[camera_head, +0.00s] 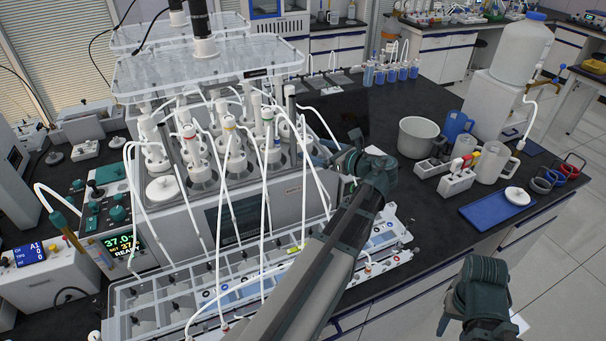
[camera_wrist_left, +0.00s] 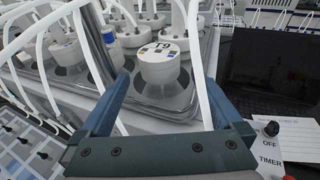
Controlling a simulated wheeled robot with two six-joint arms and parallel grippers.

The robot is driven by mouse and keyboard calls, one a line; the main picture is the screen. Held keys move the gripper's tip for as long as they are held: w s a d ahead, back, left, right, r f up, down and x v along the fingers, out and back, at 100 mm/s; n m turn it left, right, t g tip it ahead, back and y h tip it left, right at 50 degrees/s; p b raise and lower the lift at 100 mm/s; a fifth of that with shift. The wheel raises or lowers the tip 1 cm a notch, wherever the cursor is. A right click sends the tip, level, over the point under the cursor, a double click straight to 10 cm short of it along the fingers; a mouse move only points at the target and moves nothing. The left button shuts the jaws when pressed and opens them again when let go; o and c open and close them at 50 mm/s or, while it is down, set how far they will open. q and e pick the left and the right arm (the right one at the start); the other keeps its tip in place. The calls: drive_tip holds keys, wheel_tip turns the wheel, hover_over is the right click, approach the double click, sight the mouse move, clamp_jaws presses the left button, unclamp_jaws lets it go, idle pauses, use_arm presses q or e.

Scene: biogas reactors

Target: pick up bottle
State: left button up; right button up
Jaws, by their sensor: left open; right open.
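I cannot tell how much gap lies between the fingers and the bottle. In the head view my left gripper (camera_head: 343,155) is at the right end of the reactor block (camera_head: 262,207), which holds several white capped bottles. My right gripper (camera_head: 470,322) is low at the right, open, away from the bottles.
White tubes loop over the bottles and past my left fingers. A clear tray (camera_head: 146,292) lies in front of the block. A grey pot (camera_head: 417,136), a blue jug (camera_head: 456,126), mugs and a blue tray (camera_head: 492,217) stand on the right bench. A timer panel (camera_wrist_left: 285,140) is beside my left gripper.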

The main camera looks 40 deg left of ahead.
use_arm(q)
drive_tip(key=shift+a, duration=0.2)
drive_tip(key=b+x, duration=0.1)
drive_tip(key=x, duration=0.4)
drive_tip(key=shift+a+f, duration=0.1)
drive_tip(key=shift+a, duration=0.1)
clamp_jaws()
idle(0.4)
